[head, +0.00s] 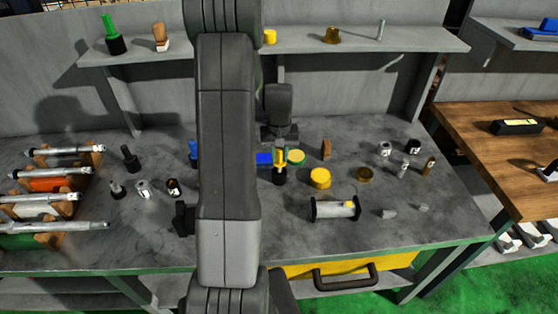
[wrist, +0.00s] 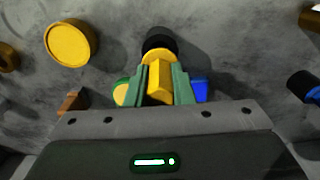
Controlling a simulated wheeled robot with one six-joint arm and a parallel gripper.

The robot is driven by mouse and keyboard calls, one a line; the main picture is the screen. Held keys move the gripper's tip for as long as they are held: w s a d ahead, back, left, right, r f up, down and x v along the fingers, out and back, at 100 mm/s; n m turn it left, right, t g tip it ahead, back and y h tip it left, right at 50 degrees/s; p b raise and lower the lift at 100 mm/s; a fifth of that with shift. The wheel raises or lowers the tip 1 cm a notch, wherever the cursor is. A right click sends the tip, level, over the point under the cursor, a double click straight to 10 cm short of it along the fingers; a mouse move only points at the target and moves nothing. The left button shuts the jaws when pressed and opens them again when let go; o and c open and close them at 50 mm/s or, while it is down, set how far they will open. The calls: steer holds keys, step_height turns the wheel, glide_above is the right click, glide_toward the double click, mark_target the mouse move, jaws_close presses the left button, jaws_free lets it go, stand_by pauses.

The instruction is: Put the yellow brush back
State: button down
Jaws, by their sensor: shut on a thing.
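The yellow brush (wrist: 159,80) is between the green fingers of my gripper (wrist: 160,88) in the wrist view. The fingers are shut on its yellow handle, and its round black end (wrist: 159,40) points away from the palm. In the head view the brush (head: 280,158) is upright, black end down, over the middle of the grey bench (head: 240,258). I cannot tell whether the black end touches the bench. My gripper body (head: 279,132) is just above and behind it. A green brush (head: 111,32) with a black end stands on the back shelf (head: 300,41).
Close by are a blue block (head: 263,158), a green-and-yellow round piece (head: 296,156), a yellow disc (head: 320,178) and a small brown block (head: 326,149). A horizontal cylinder (head: 336,208) lies in front. Several spindles (head: 60,200) rest at left. The shelf has gaps between its items.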

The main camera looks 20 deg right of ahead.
mark_target(279, 163)
step_height(279, 163, down, 3)
steer(key=shift+r, duration=0.1)
steer(key=shift+f+b, duration=0.35)
steer(key=shift+f, duration=0.2)
steer(key=c, duration=1.3)
jaws_free()
steer(key=shift+o, duration=0.2)
steer(key=shift+r, duration=0.1)
steer(key=shift+r+p, duration=0.45)
steer(key=shift+p, duration=0.1)
step_height(279, 163, up, 12)
steer(key=shift+r+b, duration=0.1)
steer(key=shift+b, duration=0.65)
